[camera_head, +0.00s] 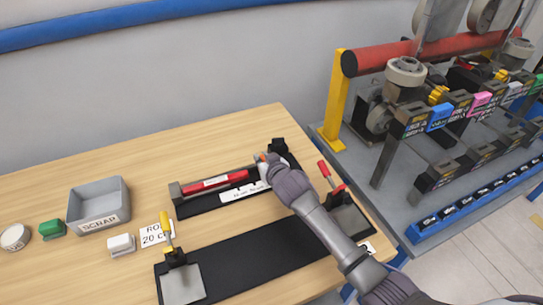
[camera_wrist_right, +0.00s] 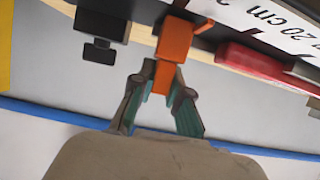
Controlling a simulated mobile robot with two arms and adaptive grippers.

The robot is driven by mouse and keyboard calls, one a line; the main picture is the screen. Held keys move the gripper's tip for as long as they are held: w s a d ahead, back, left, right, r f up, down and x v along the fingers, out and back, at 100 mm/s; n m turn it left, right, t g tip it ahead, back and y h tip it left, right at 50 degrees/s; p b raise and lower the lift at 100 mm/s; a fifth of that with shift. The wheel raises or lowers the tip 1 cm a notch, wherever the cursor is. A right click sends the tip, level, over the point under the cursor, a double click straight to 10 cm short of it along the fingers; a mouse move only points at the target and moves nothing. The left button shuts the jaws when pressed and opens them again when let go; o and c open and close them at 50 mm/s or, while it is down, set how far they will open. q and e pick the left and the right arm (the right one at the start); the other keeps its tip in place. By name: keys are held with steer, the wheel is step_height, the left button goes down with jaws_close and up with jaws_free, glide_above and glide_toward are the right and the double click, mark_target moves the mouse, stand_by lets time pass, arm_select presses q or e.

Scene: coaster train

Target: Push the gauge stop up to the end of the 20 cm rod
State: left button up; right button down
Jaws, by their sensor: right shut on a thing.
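The red rod (camera_head: 215,183) lies along the black gauge (camera_head: 200,206) at the back of the wooden table. It also shows at the right of the wrist view (camera_wrist_right: 255,64). My right gripper (camera_head: 264,163) is at the right end of the rod, over the gauge. In the wrist view my right gripper (camera_wrist_right: 165,85) is shut on an orange block, the gauge stop (camera_wrist_right: 173,48). A small gap shows between the stop and the rod's near end there. In the head view the gripper hides most of the stop. My left gripper is not in view.
A grey scrap bin (camera_head: 98,205) stands at the left, with green and white blocks in front. A black fixture (camera_head: 245,258) with a yellow-handled clamp (camera_head: 167,232) and a red-handled clamp (camera_head: 331,178) lies in front of the gauge. A machine bench (camera_head: 400,195) stands at the right.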

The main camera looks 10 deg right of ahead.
mark_target(252, 175)
steer(key=a, duration=0.3)
steer(key=shift+s+a, duration=0.35)
steer(key=shift+d, duration=0.1)
steer(key=c, duration=1.1)
jaws_free()
steer(key=shift+s, duration=0.1)
steer(key=v, duration=1.1)
steer(key=shift+s+d+r, duration=0.1)
steer(key=shift+s+r, duration=0.15)
steer(key=shift+s, duration=0.1)
